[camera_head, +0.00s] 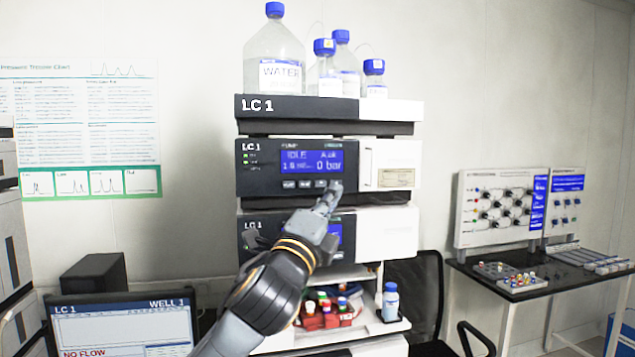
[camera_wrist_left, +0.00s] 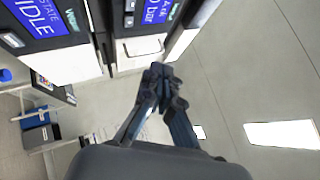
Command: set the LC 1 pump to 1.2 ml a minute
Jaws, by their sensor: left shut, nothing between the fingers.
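The LC 1 pump module (camera_head: 262,182) is in the upper part of the stack, with a blue display (camera_head: 311,161) that reads IDLE and 0 bar; the flow figure is too small to read surely. A row of small buttons (camera_head: 304,184) lies under the display. My left gripper (camera_head: 331,190) is shut and empty, its fingertips at the right end of that row and covering part of it; I cannot tell whether they touch. In the left wrist view the closed fingers (camera_wrist_left: 160,74) point at the stack, near the edge of a blue display (camera_wrist_left: 157,11). My right gripper is not in view.
Bottles with blue caps (camera_head: 274,52) stand on top of the stack. A lower module (camera_head: 388,233) is partly behind my left arm. A monitor (camera_head: 122,325) showing NO FLOW is at lower left. A side table (camera_head: 540,283) with a panel is at right.

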